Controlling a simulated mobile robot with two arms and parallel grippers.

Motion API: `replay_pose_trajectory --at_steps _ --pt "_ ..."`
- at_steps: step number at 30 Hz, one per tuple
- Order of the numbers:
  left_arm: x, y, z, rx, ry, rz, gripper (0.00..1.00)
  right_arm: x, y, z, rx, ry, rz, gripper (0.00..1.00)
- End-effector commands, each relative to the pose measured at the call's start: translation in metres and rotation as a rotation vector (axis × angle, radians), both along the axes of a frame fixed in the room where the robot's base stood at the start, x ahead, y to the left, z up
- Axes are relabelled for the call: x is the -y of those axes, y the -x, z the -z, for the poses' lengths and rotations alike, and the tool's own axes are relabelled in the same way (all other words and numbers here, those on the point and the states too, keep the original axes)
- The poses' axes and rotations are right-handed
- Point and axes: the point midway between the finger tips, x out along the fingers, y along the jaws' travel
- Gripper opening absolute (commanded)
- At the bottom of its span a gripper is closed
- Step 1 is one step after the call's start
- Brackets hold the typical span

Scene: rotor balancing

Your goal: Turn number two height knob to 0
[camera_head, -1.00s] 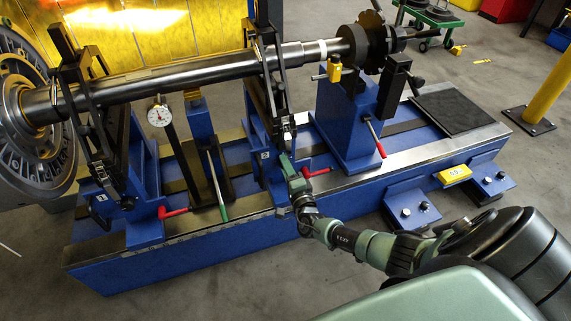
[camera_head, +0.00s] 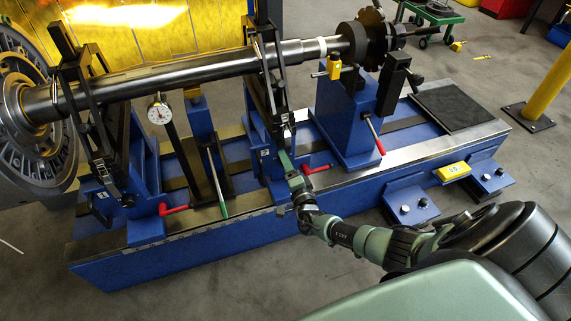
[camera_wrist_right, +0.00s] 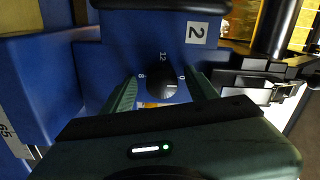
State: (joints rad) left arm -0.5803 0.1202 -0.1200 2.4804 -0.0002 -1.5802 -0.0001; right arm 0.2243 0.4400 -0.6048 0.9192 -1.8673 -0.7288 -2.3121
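The number two support (camera_head: 256,130) is a blue stand on the machine bed, marked by a white plate with a 2 (camera_wrist_right: 197,33). Its black round height knob (camera_wrist_right: 162,87) shows in the right wrist view, with the numbers 8, 12 and 0 around it; its pointer setting is too dark to read. My right gripper (camera_wrist_right: 163,95) is open, its green fingers on either side of the knob with small gaps visible. In the head view the right gripper (camera_head: 285,162) is at the front of this support. My left gripper is out of view.
A red-handled lever (camera_head: 319,169) is close to the right of my gripper. A long steel shaft (camera_head: 190,72) lies across the supports above. A dial gauge (camera_head: 159,113) and a green-tipped lever (camera_head: 217,185) stand to the left. Floor in front is clear.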

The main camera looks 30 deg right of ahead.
Motion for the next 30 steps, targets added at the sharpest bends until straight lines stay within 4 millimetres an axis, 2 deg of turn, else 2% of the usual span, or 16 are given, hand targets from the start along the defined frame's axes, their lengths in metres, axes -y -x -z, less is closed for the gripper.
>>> replay_pose_trajectory --at_steps 8,11,15,18,21,25,30 --pt "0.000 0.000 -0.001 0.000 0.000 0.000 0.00 -0.001 0.001 -0.001 0.002 -0.002 -0.001 0.57" --pt "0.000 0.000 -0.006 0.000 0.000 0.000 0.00 -0.003 0.010 -0.002 -0.001 -0.002 -0.003 0.57" --pt "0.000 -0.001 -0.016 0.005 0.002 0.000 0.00 -0.009 0.034 -0.002 -0.002 -0.002 -0.003 0.57" --pt "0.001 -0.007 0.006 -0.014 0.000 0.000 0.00 -0.013 0.051 -0.002 -0.002 -0.002 -0.002 0.57" --pt "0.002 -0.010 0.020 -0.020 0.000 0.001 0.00 -0.016 0.064 -0.002 0.000 -0.001 -0.001 0.57" --pt "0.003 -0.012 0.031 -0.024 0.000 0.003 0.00 -0.018 0.073 -0.001 0.000 -0.001 -0.001 0.57" --pt "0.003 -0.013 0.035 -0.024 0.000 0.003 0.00 -0.018 0.076 -0.001 0.002 -0.001 0.000 0.57"
